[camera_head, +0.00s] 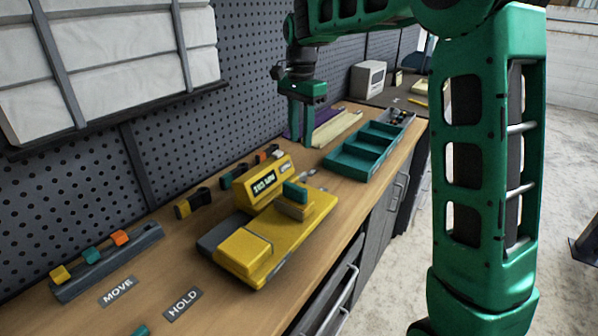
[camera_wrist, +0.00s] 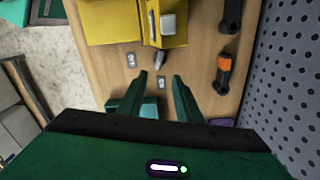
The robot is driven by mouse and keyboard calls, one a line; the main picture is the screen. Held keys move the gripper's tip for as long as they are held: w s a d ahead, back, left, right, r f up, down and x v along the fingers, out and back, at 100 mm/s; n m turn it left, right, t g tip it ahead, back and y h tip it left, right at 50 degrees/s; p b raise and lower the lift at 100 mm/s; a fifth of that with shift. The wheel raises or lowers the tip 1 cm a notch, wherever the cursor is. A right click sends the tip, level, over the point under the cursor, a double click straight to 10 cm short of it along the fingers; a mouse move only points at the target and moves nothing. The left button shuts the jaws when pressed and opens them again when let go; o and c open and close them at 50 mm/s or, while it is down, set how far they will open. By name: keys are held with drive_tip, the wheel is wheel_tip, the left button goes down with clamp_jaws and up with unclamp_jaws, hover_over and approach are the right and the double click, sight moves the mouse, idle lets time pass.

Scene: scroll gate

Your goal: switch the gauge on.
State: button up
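A teal-topped block (camera_head: 294,197) sits on the base beside the display. In the wrist view the yellow body (camera_wrist: 110,20) is at the top, and a pale grey switch-like part (camera_wrist: 168,23) shows on it. I cannot tell its position. My gripper (camera_head: 301,128) hangs above the bench beyond the gauge, near the pegboard. Its fingers (camera_wrist: 160,85) are apart, with nothing between them.
A teal compartment tray (camera_head: 362,151) lies right of the gripper. A rack (camera_head: 107,262) with coloured clips is at front left, near MOVE (camera_head: 118,291) and HOLD (camera_head: 183,304) labels. Dark tools with coloured parts (camera_head: 193,203) line the pegboard (camera_head: 180,150). A small grey part (camera_wrist: 159,60) lies beside the gauge.

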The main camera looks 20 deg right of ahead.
sight(300, 174)
drive_tip(key=shift+m, duration=0.6)
wheel_tip(300, 174, down, 12)
drive_tip(key=shift+r, duration=0.1)
